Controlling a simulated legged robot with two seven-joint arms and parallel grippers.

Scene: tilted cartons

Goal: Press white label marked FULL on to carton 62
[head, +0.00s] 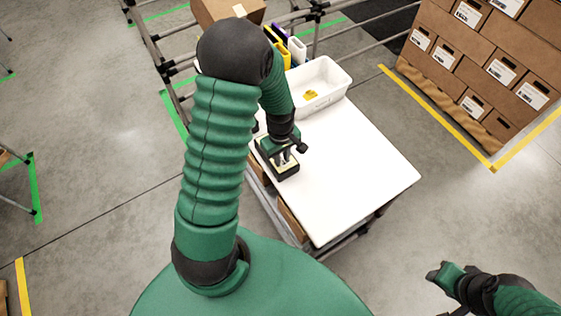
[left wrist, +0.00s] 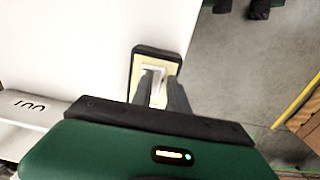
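A small black-framed pad (left wrist: 140,60) with a pale yellow face lies at the edge of the white table. A small white piece, likely the label (left wrist: 154,72), shows on it; no print is readable. My left gripper (head: 284,160) points down over the black pad (head: 291,173). In the left wrist view its two grey fingers (left wrist: 161,80) stand apart, with the white piece between their tips. I cannot tell whether they touch it. My right gripper (head: 441,273) is at the lower right, away from the table; its opening is unclear. No carton number is readable.
The white table (head: 360,170) is mostly bare. A white bin (head: 335,80) with a yellow item stands at its far end. A brown carton (head: 225,10) is behind my left arm. Labelled cartons (head: 485,60) are stacked at the right.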

